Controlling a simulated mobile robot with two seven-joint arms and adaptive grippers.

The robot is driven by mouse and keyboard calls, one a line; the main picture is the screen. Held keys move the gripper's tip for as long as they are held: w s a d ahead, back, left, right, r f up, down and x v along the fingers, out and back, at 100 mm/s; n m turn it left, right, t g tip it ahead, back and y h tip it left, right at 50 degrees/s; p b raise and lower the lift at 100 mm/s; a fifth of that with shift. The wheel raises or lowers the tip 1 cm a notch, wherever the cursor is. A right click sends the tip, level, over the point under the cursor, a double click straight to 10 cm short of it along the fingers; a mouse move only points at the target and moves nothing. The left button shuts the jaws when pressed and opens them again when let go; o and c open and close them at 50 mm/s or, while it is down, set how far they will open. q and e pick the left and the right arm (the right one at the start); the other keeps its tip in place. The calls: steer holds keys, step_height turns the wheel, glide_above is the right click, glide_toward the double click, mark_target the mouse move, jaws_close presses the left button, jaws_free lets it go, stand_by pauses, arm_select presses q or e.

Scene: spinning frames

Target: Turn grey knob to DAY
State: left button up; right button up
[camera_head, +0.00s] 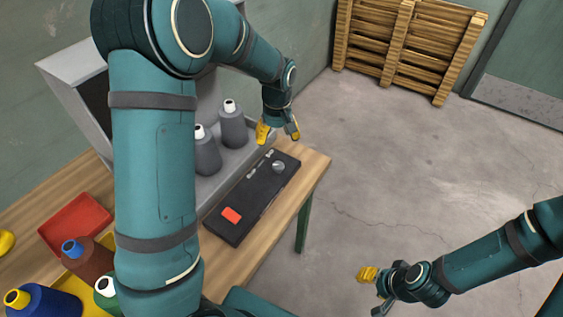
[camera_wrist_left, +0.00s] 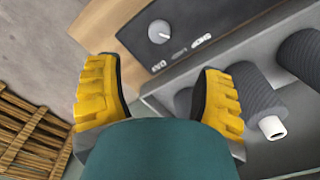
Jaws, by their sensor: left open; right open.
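The grey knob (camera_head: 278,167) sits near the far right end of a black control panel (camera_head: 251,201) on the wooden table. It also shows in the left wrist view (camera_wrist_left: 158,31), with small white labels beside it. My left gripper (camera_head: 279,134) is open and empty, above and just beyond the knob end of the panel. In the left wrist view its yellow fingers (camera_wrist_left: 158,78) are spread, with the knob ahead of them, apart from both. My right gripper (camera_head: 374,291) is open and empty over the floor.
A red button (camera_head: 231,215) is on the panel's near end. Grey yarn cones (camera_head: 232,124) stand on the grey machine behind the panel, close to my left gripper. A red tray (camera_head: 75,222) and coloured cones are at the left. Open floor lies right of the table (camera_head: 316,168).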

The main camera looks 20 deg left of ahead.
mark_target(278, 165)
arm_select(q)
step_height(278, 165, down, 12)
steer(key=shift+w+f+b, duration=0.1)
steer(key=shift+b, duration=0.85)
steer(key=shift+o, duration=0.2)
jaws_close()
